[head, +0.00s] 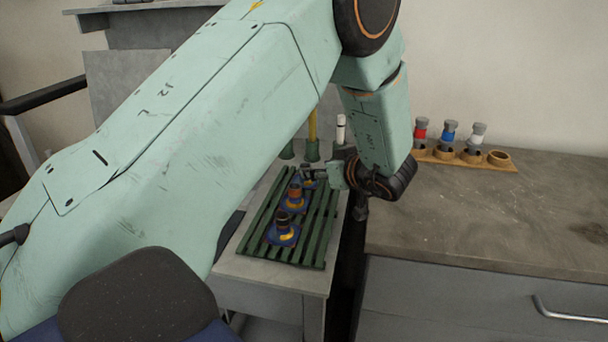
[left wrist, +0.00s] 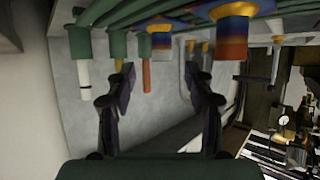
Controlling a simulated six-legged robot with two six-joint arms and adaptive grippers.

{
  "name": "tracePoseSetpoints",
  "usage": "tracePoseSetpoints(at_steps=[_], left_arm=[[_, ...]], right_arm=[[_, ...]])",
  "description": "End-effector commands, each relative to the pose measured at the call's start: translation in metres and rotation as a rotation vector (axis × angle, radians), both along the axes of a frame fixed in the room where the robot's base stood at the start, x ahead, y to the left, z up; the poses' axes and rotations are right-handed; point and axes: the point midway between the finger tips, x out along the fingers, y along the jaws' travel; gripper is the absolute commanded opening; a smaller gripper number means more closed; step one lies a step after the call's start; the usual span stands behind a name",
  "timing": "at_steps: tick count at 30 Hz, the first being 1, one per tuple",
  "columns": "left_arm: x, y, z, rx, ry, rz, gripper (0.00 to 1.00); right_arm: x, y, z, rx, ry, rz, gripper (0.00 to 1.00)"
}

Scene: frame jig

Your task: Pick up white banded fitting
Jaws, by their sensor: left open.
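A white banded fitting (head: 477,134) with a grey cap stands upright in a wooden holder (head: 465,160) on the right-hand counter. Red (head: 420,130) and blue (head: 449,132) fittings stand to its left in the same holder; the rightmost hole is empty. My left gripper (head: 312,173) is over the green slatted rack, well to the left of the white fitting and apart from it. In the left wrist view its two fingers (left wrist: 158,80) are spread with nothing between them. My right gripper is not in view.
The green slatted rack (head: 257,232) on a small table carries several blue-based pieces (head: 283,235). A white-topped rod (head: 341,130) and a yellow rod (head: 312,125) stand behind it. The counter top (head: 500,215) in front of the holder is clear.

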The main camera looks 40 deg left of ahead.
Motion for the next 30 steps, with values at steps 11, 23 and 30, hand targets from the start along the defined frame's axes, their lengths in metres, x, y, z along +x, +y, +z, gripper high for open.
tracePoseSetpoints(at_steps=[11,23,30], left_arm=[[0.012,0.044,-0.021,-0.002,0.0,0.005,0.53],[0.018,0.063,-0.026,-0.001,0.0,0.002,0.53],[0.018,0.063,-0.026,0.0,0.001,0.002,0.36]], right_arm=[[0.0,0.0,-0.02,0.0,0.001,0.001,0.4],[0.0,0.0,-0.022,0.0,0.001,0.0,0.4],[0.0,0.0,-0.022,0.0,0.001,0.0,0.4]])
